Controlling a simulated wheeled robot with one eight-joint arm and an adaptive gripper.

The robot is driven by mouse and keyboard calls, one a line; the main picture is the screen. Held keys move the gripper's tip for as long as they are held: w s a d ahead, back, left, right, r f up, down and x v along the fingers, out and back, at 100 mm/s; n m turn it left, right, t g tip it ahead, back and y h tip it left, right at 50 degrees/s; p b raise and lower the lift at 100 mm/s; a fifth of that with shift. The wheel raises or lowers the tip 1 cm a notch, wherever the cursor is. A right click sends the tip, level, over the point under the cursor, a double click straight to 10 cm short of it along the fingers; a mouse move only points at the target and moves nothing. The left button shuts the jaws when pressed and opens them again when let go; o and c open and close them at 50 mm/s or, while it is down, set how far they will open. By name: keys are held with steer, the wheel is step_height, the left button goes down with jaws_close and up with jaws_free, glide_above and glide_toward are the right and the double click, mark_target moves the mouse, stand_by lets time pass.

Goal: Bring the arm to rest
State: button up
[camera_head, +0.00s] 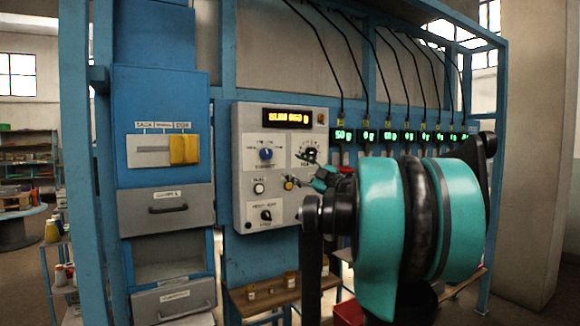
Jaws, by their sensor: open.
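My arm fills the right half of the head view, with large teal and black links close to the camera. My gripper (294,182) shows small beyond the near links, in front of the control panel (250,205). Its thin dark fingers are apart and look empty. They overlap a small yellow knob (289,184) on the panel; I cannot tell whether they touch it. Part of my wrist is hidden behind the near links.
The blue frame (75,150) holds a yellow slider (184,150), a closed grey drawer (168,209) and a row of green displays (389,136) under hanging cables. A wooden ledge (275,297) juts out below the panel. Shelves stand at far left.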

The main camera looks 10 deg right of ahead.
stand_by(0.3)
steer(key=d+f+m+t+h, duration=0.4)
steer(key=d+f+m+h, duration=0.3)
steer(key=m+h, duration=0.4)
steer(key=s+d+f+m+g+h, duration=0.1)
steer(key=s+f+m+g+h, duration=0.25)
steer(key=f, duration=0.65)
steer(key=s+d+f+m+g+h, duration=0.1)
steer(key=s+f+m+g+h, duration=0.2)
steer(key=f, duration=0.6)
steer(key=s+a+f+g+y, duration=0.2)
steer(key=s+a+f+g, duration=0.3)
steer(key=s+f, duration=0.8)
steer(key=s+a+f+g+y, duration=0.3)
steer(key=s+a+f+g, duration=0.2)
steer(key=s+f, duration=0.8)
steer(key=a+f, duration=0.1)
steer(key=a, duration=0.1)
steer(key=shift+a, duration=0.4)
